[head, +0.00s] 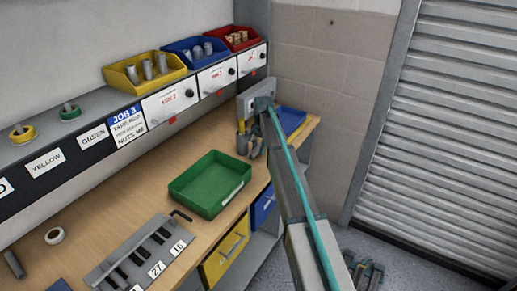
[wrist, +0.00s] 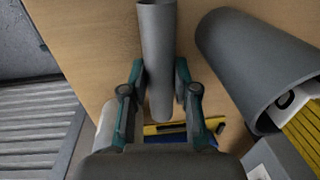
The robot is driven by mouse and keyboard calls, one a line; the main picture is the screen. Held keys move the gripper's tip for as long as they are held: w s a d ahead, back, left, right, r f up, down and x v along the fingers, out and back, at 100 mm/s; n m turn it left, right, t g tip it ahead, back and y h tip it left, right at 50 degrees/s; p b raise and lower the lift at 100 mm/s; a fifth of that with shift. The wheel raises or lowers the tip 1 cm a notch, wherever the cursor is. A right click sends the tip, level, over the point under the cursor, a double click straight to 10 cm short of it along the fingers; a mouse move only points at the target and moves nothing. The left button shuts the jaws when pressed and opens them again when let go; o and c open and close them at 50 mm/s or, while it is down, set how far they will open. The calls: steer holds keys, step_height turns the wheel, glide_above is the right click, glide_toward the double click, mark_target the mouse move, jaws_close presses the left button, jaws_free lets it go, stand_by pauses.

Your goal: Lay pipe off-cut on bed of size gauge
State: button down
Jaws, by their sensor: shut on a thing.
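My gripper (wrist: 159,78) is shut on a grey pipe off-cut (wrist: 157,40) in the wrist view. In the head view my gripper (head: 246,140) is over the far right end of the bench, partly behind my arm; the pipe cannot be made out there. A grey plate with black slots and cards 27 and 16 (head: 143,250) lies at the bench's near side. It looks like the size gauge, and no pipe is seen on it.
A larger grey tube (wrist: 255,65) is close right of the held pipe in the wrist view. On the bench are a green tray (head: 210,184), a blue tray (head: 292,121), a white tape roll (head: 54,236) and a dark cylinder (head: 13,264). Coloured bins (head: 145,72) line the shelf.

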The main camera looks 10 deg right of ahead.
steer(key=shift+f, duration=0.75)
steer(key=shift+f, duration=0.15)
steer(key=c, duration=0.9)
jaws_free()
steer(key=r, duration=0.3)
steer(key=r+b, duration=0.1)
steer(key=r, duration=0.3)
steer(key=r+b, duration=0.1)
steer(key=r, duration=0.3)
steer(key=shift+s+d, duration=0.35)
steer(key=shift+d, duration=0.05)
steer(key=shift+o, duration=0.6)
steer(key=shift+r, duration=0.65)
